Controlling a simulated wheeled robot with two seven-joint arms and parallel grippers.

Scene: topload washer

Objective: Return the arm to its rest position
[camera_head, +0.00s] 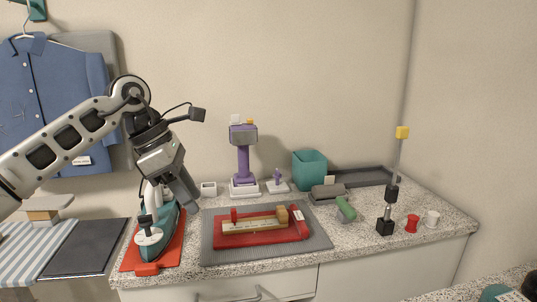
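My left arm comes in from the left, white and grey with a dark wrist. Its gripper (187,195) points down over the left end of the counter, above and beside a teal iron (159,237). I cannot make out whether its fingers are apart, and I see nothing clearly held. The iron has a pale handle and sits on a red tray (178,246). Whether the gripper touches the iron is unclear.
On the speckled counter (275,262) a grey mat (318,240) bears a red tool. Behind are a purple stand (243,160) and a teal bin (309,170). A tall yellow-topped rod (402,133) stands right. A blue shirt (45,100) hangs left.

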